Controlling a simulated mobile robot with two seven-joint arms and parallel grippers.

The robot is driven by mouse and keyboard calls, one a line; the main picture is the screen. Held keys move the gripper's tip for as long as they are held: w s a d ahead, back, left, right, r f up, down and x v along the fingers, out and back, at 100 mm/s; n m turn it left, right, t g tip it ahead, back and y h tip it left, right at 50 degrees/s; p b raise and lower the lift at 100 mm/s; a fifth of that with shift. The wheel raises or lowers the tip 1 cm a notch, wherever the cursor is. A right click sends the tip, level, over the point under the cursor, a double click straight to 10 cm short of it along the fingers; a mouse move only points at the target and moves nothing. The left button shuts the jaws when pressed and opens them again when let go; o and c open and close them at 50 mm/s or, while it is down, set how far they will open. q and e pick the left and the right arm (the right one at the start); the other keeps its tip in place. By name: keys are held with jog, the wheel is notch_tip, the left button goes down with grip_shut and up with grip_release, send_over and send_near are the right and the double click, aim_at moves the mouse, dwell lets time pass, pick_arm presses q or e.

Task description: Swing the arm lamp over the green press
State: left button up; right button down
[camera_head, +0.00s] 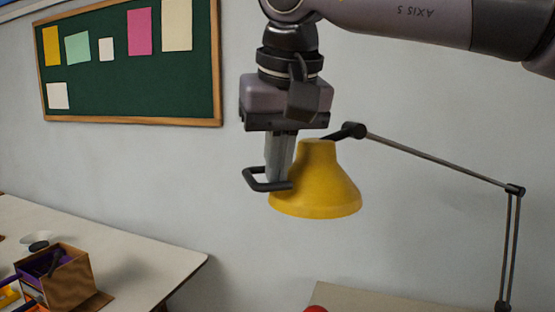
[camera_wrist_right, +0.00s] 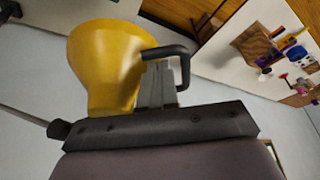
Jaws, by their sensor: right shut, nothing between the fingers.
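The arm lamp has a yellow shade (camera_head: 318,185) on a thin dark jointed arm (camera_head: 430,157) that comes in from the right. A black bar handle (camera_head: 262,182) sticks out from the shade's left side. My right gripper (camera_head: 280,180) points down at the handle, left of the shade, with its fingers together. In the right wrist view the fingers (camera_wrist_right: 158,88) stand beside the yellow shade (camera_wrist_right: 105,68), and the black handle (camera_wrist_right: 178,60) curves past their tips. I cannot tell whether they touch it. The green press is not seen. My left gripper is not seen.
A pale table (camera_head: 130,255) at left bears a cardboard box (camera_head: 70,282) and a white bowl (camera_head: 38,240). Another tabletop (camera_head: 385,298) lies below the lamp, with a red thing (camera_head: 316,309) at its edge. A green pinboard (camera_head: 170,95) hangs on the wall.

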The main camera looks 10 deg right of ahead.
dwell(0.3)
jog(key=shift+s+f, duration=0.1)
jog(key=shift+s, duration=0.2)
jog(key=s+d+n+b, duration=0.1)
jog(key=s+b, duration=0.2)
jog(key=s, duration=0.5)
jog(key=shift+d+y, duration=0.3)
jog(key=shift+d, duration=0.05)
